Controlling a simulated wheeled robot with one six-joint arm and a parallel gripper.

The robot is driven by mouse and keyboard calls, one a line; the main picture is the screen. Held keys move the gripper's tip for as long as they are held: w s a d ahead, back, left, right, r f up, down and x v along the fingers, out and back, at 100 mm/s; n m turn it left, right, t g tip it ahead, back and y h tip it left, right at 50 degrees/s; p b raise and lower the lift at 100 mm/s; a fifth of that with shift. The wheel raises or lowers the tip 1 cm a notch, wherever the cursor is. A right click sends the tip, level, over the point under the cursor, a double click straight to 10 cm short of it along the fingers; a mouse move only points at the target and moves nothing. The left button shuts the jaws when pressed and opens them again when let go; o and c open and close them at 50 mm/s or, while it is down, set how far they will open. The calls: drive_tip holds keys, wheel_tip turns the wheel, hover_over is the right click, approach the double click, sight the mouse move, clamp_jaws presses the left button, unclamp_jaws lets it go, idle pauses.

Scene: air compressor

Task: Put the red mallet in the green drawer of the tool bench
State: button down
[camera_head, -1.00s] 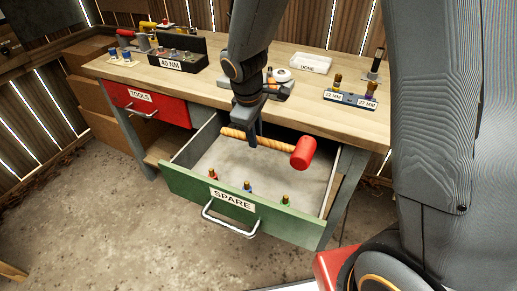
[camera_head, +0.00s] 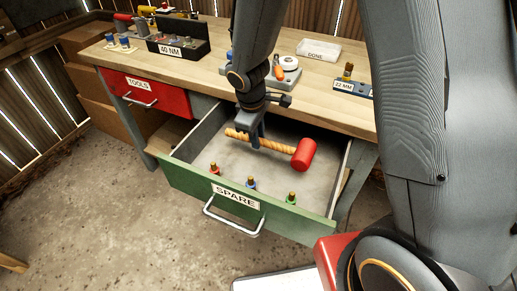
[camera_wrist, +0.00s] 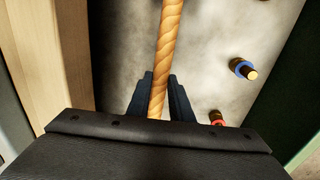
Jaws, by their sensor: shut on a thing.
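The red mallet (camera_head: 304,155) has a red head and a twisted tan handle. My gripper (camera_head: 254,142) is shut on its handle and holds it roughly level over the open green drawer (camera_head: 172,178), labelled SPARE. In the wrist view the handle (camera_wrist: 166,50) runs up between the two dark fingers (camera_wrist: 159,97), with the grey drawer floor below; the head is out of that view. I cannot tell whether the mallet touches the floor.
Several small coloured pieces with brass tops (camera_head: 251,184) stand along the drawer's front. A red drawer (camera_head: 145,91) labelled TOOLS is shut at the left.

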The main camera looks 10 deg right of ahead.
sight(258, 156)
drive_tip(key=shift+f+b, duration=0.35)
drive_tip(key=shift+f, duration=1.95)
drive_tip(key=c, duration=1.6)
unclamp_jaws()
drive_tip(key=shift+f, duration=0.2)
